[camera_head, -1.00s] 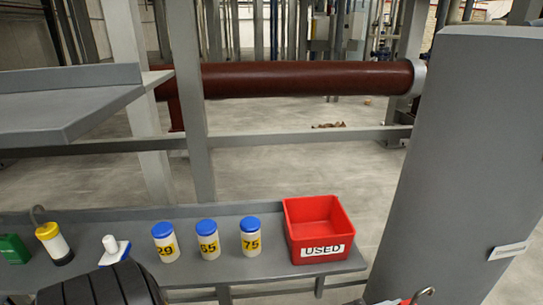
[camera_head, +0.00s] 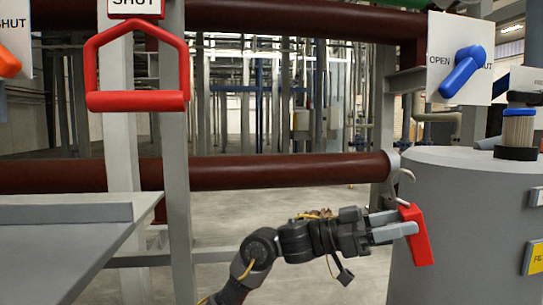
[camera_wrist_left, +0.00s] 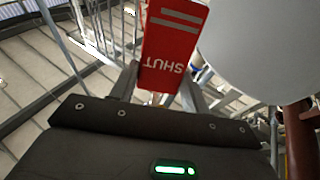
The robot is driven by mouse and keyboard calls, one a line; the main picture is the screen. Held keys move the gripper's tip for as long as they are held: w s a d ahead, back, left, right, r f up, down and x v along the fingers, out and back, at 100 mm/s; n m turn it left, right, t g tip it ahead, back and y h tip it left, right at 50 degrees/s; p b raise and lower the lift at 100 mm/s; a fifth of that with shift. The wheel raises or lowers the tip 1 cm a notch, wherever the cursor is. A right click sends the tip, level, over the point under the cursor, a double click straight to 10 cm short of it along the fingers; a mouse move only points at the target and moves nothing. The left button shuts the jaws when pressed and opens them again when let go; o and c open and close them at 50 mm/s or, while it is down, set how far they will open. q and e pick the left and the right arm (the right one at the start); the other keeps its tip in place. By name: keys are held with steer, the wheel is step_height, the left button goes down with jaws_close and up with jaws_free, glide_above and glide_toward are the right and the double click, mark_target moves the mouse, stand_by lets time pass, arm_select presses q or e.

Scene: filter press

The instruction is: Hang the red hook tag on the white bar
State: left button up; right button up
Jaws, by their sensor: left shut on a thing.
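My left gripper (camera_head: 402,225) is shut on the red hook tag (camera_head: 417,236) and holds it raised in front of the grey tank. The tag's grey hook sticks up above the fingers, its open end curled at the top. In the left wrist view the tag (camera_wrist_left: 172,45) stands between the fingers, with the word SHUT upside down and pale stripes. A short white bar (camera_head: 537,197) shows on the tank's side at the right edge of the head view, partly cut off. The tag is apart from it, to its left. My right gripper is out of view.
The grey tank (camera_head: 450,215) is close to the tag on the right. A blue valve lever (camera_head: 462,72) on a white OPEN/SHUT plate is above. A red handle (camera_head: 137,101) hangs at upper left. A grey shelf (camera_head: 60,250) is at lower left.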

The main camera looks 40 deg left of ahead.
arm_select(q)
steer(key=s+a+r+m+g+h+p, duration=0.1)
steer(key=s+a+r+m+g, duration=0.15)
steer(key=r, duration=0.45)
steer(key=s+a+r+m+g+h+p, duration=0.1)
steer(key=s+a+r+g+h, duration=0.1)
steer(key=r+g, duration=0.35)
steer(key=s+a+r+m+g+h+p, duration=0.1)
steer(key=s+a+r+m, duration=0.15)
steer(key=r, duration=0.65)
steer(key=s+a+r+m+g+p, duration=0.1)
steer(key=s+a+r+g, duration=0.2)
steer(key=s+r+g, duration=0.1)
steer(key=s+a+r+m+g+p, duration=0.1)
steer(key=s+a+r+m+g, duration=0.1)
steer(key=s+r+g, duration=0.3)
step_height(320, 180, up, 4)
steer(key=shift+s+a+r+p, duration=0.1)
steer(key=shift+s+a+p, duration=0.25)
steer(key=shift+s+a, duration=0.75)
steer(key=shift+s+d, duration=0.15)
steer(key=shift+d, duration=0.2)
